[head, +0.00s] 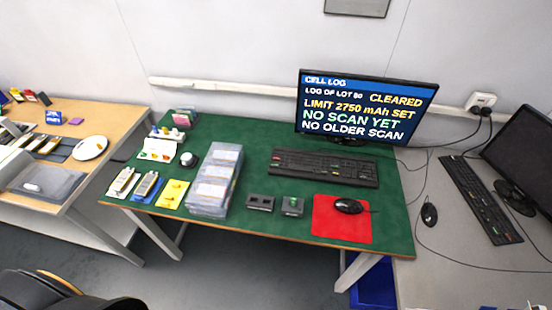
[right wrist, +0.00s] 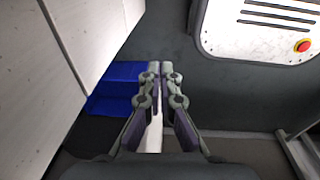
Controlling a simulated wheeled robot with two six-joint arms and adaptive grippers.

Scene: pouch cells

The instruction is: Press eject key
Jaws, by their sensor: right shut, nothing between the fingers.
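No key marked eject can be read at this size. Two small dark devices lie near the front of the green desk (head: 240,134): a left one with dark slots (head: 260,202) and a right one with a green spot (head: 292,206). The monitor (head: 366,106) reads "CELL LOG", "LOG OF LOT 90 CLEARED", "LIMIT 2750 mAh SET", "NO SCAN YET" and "NO OLDER SCAN". My right gripper (right wrist: 160,73) is shut and empty in the right wrist view, low over the floor, away from the desk top. My left gripper is not in view.
A black keyboard (head: 324,167) lies before the monitor. A mouse (head: 348,206) sits on a red mat (head: 328,226). Stacked clear trays (head: 215,180) and yellow cards (head: 173,194) stand left of the devices. A blue box (right wrist: 115,88) is on the floor beside the right gripper.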

